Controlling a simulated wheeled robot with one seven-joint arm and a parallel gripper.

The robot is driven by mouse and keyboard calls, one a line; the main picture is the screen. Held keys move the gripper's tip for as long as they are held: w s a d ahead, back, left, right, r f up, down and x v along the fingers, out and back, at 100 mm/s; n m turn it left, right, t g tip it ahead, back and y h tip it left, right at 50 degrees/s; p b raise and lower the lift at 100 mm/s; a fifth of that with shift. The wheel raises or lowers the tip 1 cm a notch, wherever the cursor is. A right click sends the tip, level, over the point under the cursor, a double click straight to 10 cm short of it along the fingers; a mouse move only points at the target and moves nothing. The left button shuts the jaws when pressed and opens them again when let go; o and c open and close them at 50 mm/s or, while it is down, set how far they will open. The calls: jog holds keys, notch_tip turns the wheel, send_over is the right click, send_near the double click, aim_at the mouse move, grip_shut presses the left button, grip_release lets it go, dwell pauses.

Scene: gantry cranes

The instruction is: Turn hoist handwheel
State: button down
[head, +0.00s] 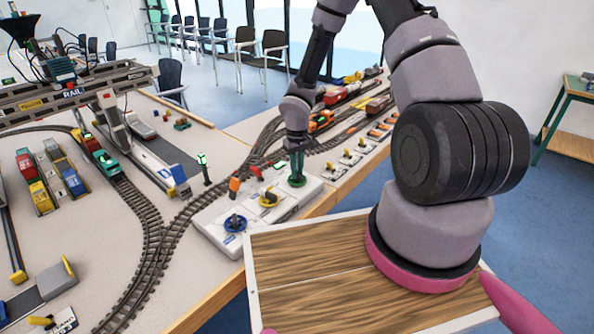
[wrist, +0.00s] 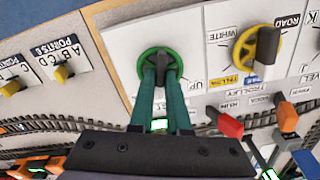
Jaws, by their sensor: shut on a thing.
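A green handwheel (head: 297,181) stands at the far right end of a white control panel (head: 262,216). It also shows in the wrist view (wrist: 145,65), with a dark grip at its middle and the word UP beside it. My gripper (wrist: 162,72) has its two green fingers shut on this dark grip, over the wheel's near side. In the head view my gripper (head: 297,158) points straight down at the wheel, and the fingertips are partly hidden. No hoist label is readable.
A yellow handwheel (wrist: 251,50) by a TROLLEY label, a red lever (wrist: 228,126) and an orange lever (wrist: 286,115) are close by. A blue handwheel (head: 235,222) sits at the panel's near end. Tracks and a gantry crane (head: 75,95) fill the table's left.

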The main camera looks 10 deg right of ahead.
jog(key=n, duration=0.3)
jog(key=shift+n, duration=0.4)
jog(key=n, duration=0.3)
jog(key=shift+n, duration=0.3)
jog(key=n, duration=0.6)
jog(key=shift+n, duration=0.3)
jog(key=c, duration=0.9)
grip_release()
notch_tip(320, 180, up, 11)
jog(key=shift+f, duration=0.1)
